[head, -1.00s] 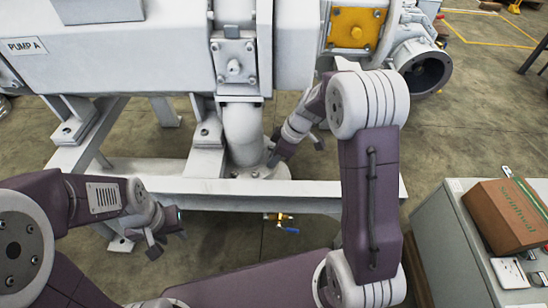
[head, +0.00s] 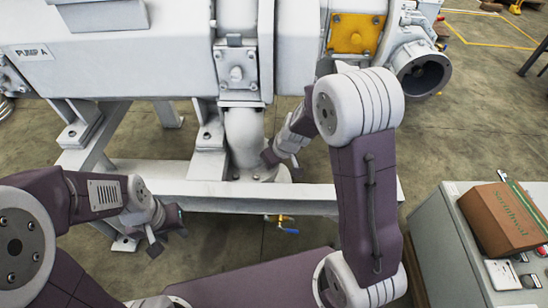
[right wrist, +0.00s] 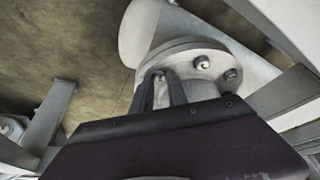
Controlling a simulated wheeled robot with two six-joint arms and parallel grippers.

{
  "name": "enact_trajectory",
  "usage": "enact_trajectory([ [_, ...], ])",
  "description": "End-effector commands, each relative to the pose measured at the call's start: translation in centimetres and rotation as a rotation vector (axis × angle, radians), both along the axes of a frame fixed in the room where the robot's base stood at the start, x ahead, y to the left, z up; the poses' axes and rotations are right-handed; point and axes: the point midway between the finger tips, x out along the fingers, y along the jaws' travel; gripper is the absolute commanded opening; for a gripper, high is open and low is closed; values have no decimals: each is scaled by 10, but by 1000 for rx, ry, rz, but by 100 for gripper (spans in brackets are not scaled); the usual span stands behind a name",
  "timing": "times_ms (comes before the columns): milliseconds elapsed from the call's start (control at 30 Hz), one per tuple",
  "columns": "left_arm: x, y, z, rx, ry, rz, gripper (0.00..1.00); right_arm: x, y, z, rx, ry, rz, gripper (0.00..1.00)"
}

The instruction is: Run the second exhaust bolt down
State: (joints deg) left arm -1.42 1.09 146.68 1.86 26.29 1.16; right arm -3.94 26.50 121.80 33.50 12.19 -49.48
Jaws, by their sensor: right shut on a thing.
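The white exhaust pipe (head: 243,138) comes down under the pump to a round flange (head: 258,175) on the frame. In the right wrist view, bolt heads show on the flange (right wrist: 190,52), with one bright bolt (right wrist: 202,62) and another (right wrist: 231,74) right of my fingers. My right gripper (right wrist: 162,92) is shut on a bolt (right wrist: 160,78) at the flange's near left edge; the fingers partly hide it. In the head view the right gripper (head: 281,160) is beside the pipe foot. My left gripper (head: 168,241) is open and empty in front of the frame.
The white frame beam (head: 320,196) runs in front of the flange. A brass valve with a blue handle (head: 290,230) hangs below it. A grey cabinet (head: 445,240) with a cardboard box (head: 502,217) stands at the right. The floor before the frame is clear.

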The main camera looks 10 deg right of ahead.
Motion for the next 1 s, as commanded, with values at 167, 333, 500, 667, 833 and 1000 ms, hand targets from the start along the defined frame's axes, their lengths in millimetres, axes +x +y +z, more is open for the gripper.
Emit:
enact_trajectory([
  [167, 0, 0, 41, 0, 0, 0, 36, -2, 3, 10, -2, 4, -156, 0],
  [333, 0, 0, 77, 0, 0, 0, 36, -2, 4, 12, -1, 5, -297, 0],
  [500, 0, 0, 108, 0, 0, 0, 36, -1, 6, 10, 0, 3, -414, 0],
  [667, 0, 0, 128, 0, 0, 0, 36, 0, 6, 8, 1, 0, -493, 0],
  [833, 0, 0, 140, 0, 0, 0, 36, 1, 7, 5, 2, -2, -545, 0],
  [1000, 0, 0, 144, 0, 0, 0, 36, 1, 6, 3, 1, -5, -569, 0],
])
